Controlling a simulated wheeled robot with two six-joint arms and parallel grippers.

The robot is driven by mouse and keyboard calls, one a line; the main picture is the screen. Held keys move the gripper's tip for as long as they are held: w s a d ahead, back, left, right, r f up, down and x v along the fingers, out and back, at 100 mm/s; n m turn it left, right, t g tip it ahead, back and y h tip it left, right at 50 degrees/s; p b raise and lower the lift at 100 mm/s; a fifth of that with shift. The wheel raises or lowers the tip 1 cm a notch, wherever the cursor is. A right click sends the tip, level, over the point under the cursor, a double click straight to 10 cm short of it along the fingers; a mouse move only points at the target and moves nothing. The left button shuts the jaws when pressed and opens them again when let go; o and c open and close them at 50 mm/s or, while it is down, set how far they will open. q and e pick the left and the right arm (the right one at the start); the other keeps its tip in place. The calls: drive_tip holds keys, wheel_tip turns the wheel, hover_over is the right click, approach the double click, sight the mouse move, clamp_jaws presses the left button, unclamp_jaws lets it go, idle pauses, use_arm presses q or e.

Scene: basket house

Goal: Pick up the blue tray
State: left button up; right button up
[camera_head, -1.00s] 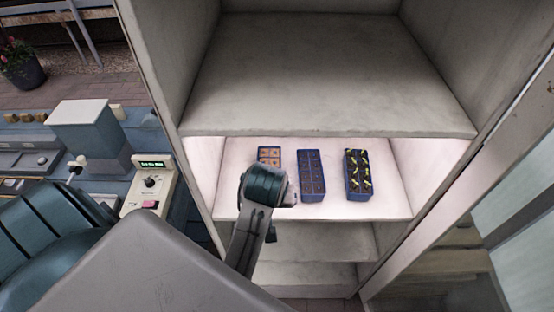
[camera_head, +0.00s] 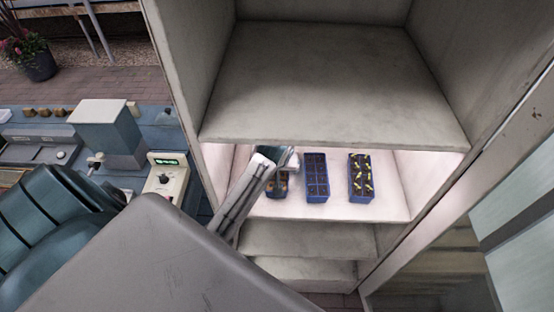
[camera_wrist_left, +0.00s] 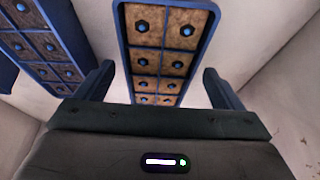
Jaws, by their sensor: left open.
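Three blue trays stand side by side on the lit shelf in the head view. The left tray (camera_head: 277,191) has brown cells and is partly hidden by my left arm. The middle tray (camera_head: 317,180) has dark cells, and the right tray (camera_head: 361,178) holds yellow-green sprouts. My left gripper (camera_head: 281,158) is at the left tray. In the left wrist view, the gripper (camera_wrist_left: 158,70) is open, with one finger on each side of a blue tray with brown cells (camera_wrist_left: 163,50); contact cannot be told. My right gripper is not in view.
The shelf sits in a pale cabinet, with an upper shelf board (camera_head: 335,85) above the trays and side walls around them. Another blue tray (camera_wrist_left: 42,45) is close by at left in the wrist view. A control box (camera_head: 166,178) stands left of the cabinet.

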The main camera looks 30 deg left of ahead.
use_arm(q)
drive_tip(key=shift+x, duration=1)
drive_tip(key=shift+d+r, duration=0.1)
drive_tip(key=c, duration=1.1)
drive_tip(key=shift+c, duration=0.2)
drive_tip(key=shift+r, duration=0.1)
